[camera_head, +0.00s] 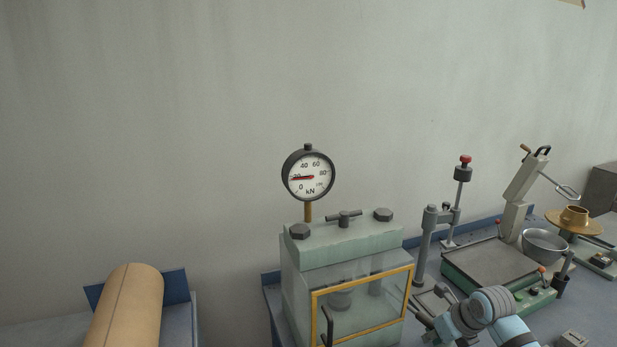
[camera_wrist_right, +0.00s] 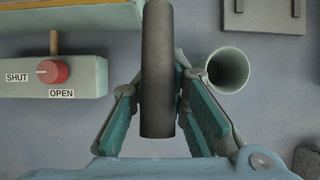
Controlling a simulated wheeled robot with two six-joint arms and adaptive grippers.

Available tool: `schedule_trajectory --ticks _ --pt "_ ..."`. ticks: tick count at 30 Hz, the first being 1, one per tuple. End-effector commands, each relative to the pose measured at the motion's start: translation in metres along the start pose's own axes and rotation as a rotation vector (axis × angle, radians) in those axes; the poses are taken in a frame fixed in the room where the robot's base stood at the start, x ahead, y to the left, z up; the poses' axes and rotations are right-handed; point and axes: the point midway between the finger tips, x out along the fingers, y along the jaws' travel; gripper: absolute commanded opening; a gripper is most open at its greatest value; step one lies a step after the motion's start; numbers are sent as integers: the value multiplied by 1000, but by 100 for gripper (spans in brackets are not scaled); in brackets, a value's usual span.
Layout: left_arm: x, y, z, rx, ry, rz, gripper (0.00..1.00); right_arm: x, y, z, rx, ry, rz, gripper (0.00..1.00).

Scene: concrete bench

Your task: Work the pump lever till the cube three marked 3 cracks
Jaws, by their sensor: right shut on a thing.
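The pump lever (camera_wrist_right: 157,60) shows in the right wrist view as a thick dark grey bar. My right gripper (camera_wrist_right: 158,95) is shut on it, one finger on each side. In the head view this gripper (camera_head: 430,318) is low, just right of the press (camera_head: 340,246); the lever cannot be made out there. The gauge (camera_head: 308,175) on the press has its needle pointing left, near 20 kN. The press has a yellow-framed clear door (camera_head: 361,305); no cube marked 3 can be made out behind it. My left gripper is not in view.
A red valve knob (camera_wrist_right: 53,72) between SHUT and OPEN labels points towards SHUT. An open pale tube (camera_wrist_right: 228,70) stands right of the lever. A green-based scale (camera_head: 490,268), metal bowl (camera_head: 544,246) and small grey block (camera_head: 572,339) are at the right.

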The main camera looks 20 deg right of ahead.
Motion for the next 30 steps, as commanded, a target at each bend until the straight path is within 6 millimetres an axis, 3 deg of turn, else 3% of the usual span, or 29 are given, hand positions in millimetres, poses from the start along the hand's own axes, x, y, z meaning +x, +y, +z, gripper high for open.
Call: schedule_trajectory --ticks 9,19,23,30 --pt "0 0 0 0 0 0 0 25 2 -18 1 2 4 0" --pt "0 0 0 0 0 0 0 28 2 -18 -1 -2 5 0" --pt "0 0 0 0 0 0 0 21 2 -10 -2 -4 4 0" --pt "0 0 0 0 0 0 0 -9 1 22 0 -4 4 0"
